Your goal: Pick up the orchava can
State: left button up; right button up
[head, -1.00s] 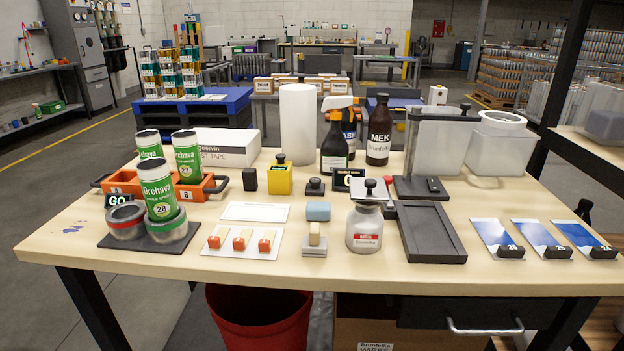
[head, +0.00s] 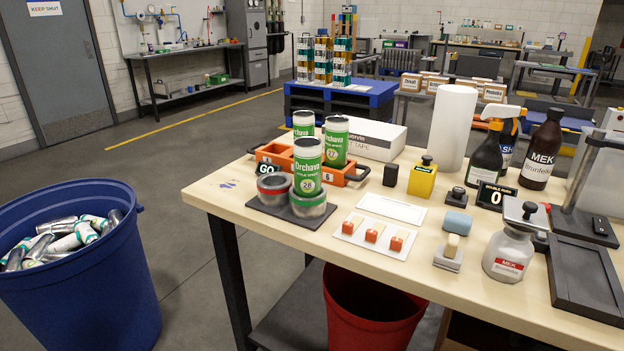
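Three green and white Orchava cans stand at the left end of the table. The front one, marked 28 (head: 308,176), stands upright on a round metal piece on a dark mat. The one marked 27 (head: 336,142) stands behind it in an orange rack (head: 353,172). Another Orchava can (head: 303,124) stands at the back left of the rack, partly hidden by the front can. Neither of my grippers shows in the head view.
A blue bin (head: 75,290) full of crushed cans stands on the floor left of the table (head: 225,200). A red bin (head: 370,308) is under the table.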

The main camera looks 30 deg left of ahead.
aim_at(307, 150)
jog(key=u, duration=0.55)
jog(key=k, duration=1.2)
jog(key=u, duration=0.55)
jog(key=i, duration=1.4)
jog(key=z, duration=0.25)
